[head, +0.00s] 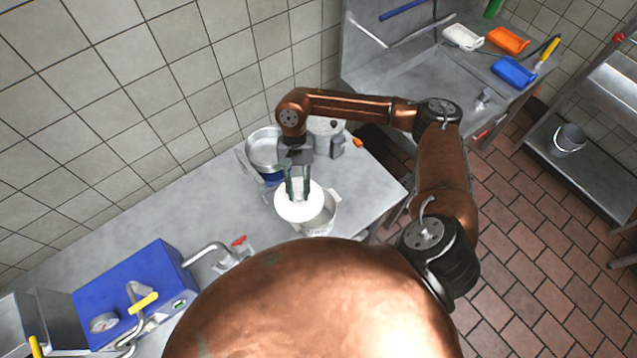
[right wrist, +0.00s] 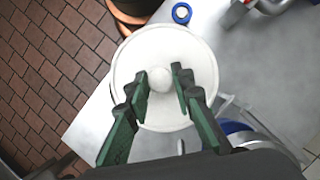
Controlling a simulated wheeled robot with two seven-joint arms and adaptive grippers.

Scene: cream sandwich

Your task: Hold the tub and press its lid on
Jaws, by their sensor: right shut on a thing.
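My right gripper (head: 297,196) is shut on the round knob of a white lid (head: 292,212). In the right wrist view the lid (right wrist: 130,95) is a pale disc, and the fingertips (right wrist: 161,77) stand either side of its knob (right wrist: 159,81). My left gripper is out of view.
A round metal pan (head: 264,148) and a grey lidded pot (head: 327,128) stand behind the gripper. A blue machine (head: 135,290) sits at the table's left. A sink (head: 435,85) is at the back right.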

